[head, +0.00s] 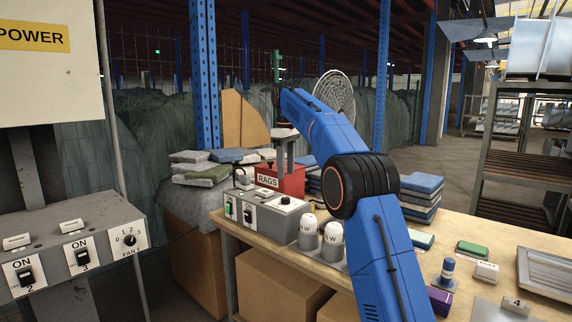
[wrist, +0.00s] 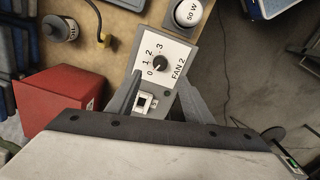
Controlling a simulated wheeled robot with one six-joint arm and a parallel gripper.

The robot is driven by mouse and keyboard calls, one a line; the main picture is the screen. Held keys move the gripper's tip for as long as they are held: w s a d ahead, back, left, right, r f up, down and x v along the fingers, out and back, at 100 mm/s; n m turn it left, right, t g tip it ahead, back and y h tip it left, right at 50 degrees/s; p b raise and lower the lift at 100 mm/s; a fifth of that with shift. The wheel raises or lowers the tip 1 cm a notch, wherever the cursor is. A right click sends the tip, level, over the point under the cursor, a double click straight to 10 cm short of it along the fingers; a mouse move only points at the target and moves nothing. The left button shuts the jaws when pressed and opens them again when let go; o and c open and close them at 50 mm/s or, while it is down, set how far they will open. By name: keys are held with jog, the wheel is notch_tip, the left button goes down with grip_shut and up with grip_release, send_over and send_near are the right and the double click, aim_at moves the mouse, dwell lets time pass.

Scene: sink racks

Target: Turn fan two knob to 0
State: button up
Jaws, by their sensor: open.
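The fan two knob (wrist: 160,66) is a small black dial on a white plate marked 0, 1, 2, 3 and FAN 2, in the wrist view. Its pointer direction is too small to tell. The knob sits on a grey control box (head: 267,217) on the wooden table, where it also shows as a dark spot in the head view (head: 285,200). My gripper (wrist: 160,80) is open and empty. Its two fingers reach toward the plate on either side, with the knob between and just beyond their tips. I cannot tell whether they touch anything.
A red RAGS box (head: 280,180) stands behind the control box. Two 50 W bulbs (head: 320,238) stand to its right. A separate panel with a FAN 1 knob (head: 130,240) is at the left.

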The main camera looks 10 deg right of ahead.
jog(key=shift+r, duration=0.9)
jog(key=shift+s, duration=0.1)
jog(key=s+d+m+t, duration=0.1)
jog(key=s+d+m, duration=0.1)
jog(key=s, duration=1.1)
jog(key=s+d+m+t, duration=0.1)
jog(key=s+d+m, duration=0.15)
jog(key=s, duration=1.15)
jog(key=s+d+f+m+t, duration=0.1)
jog(key=s+f+m, duration=0.1)
jog(key=s+f, duration=1)
jog(key=s+d+f+m+t, duration=0.1)
jog(key=s+f+m, duration=0.2)
jog(key=s+f, duration=0.9)
jog(key=s, duration=0.6)
jog(key=shift+t, duration=0.4)
